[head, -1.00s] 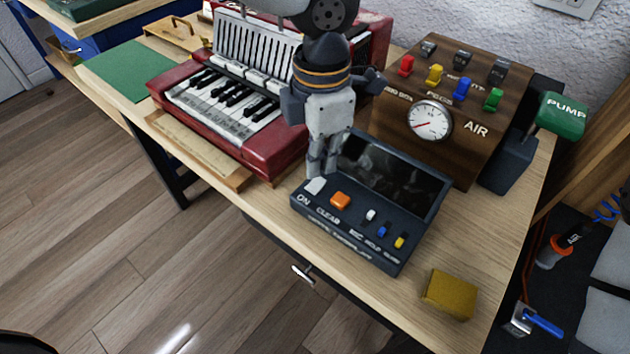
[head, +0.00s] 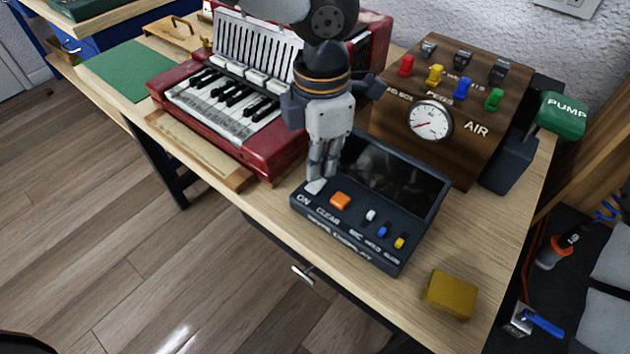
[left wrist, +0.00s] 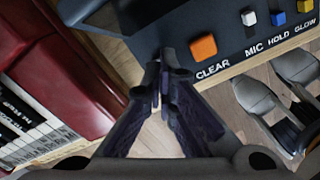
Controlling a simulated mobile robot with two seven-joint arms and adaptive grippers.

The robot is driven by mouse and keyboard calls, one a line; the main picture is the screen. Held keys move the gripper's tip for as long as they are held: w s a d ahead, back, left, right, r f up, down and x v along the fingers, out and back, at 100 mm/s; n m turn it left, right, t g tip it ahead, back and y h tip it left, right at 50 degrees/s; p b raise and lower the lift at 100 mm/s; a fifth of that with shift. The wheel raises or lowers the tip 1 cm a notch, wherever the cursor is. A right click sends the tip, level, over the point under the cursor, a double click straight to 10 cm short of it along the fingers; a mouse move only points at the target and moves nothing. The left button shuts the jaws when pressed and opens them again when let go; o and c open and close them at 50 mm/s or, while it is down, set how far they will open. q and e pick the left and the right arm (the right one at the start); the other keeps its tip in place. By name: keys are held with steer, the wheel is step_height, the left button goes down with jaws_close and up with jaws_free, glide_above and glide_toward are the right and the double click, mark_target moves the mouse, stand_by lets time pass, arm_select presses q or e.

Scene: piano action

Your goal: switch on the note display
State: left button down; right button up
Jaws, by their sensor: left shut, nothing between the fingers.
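The note display (head: 372,200) is a dark blue-grey box with a tilted black screen (head: 395,175), which shows only dim reflections. Its white ON switch (head: 315,187) is at the left end of the front panel. To its right are the orange CLEAR button (head: 340,201) and small white, blue and yellow controls. My left gripper (head: 320,176) points down, shut and empty, with its tips right by the ON switch; I cannot tell if they touch. The left wrist view shows the closed fingers (left wrist: 160,78) and the CLEAR button (left wrist: 203,47).
A red accordion (head: 240,100) stands close at the left. A wooden AIR box (head: 440,110) with a gauge and coloured pegs is behind the display, beside a green PUMP handle (head: 562,115). A yellow block (head: 451,294) lies near the table's front edge.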

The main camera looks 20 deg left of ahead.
arm_select(q)
steer(key=shift+f, duration=0.85)
arm_select(e)
steer(key=shift+s+f, duration=0.1)
arm_select(q)
step_height(320, 180, up, 5)
steer(key=shift+r+p, duration=0.1)
steer(key=shift+p, duration=0.85)
steer(key=shift+r+p, duration=0.3)
steer(key=shift+r, duration=0.7)
arm_select(e)
steer(key=shift+t, duration=0.8)
steer(key=w+r, duration=0.3)
steer(key=shift+w+r, duration=0.2)
steer(key=shift+w, duration=0.1)
arm_select(q)
steer(key=shift+f, duration=0.1)
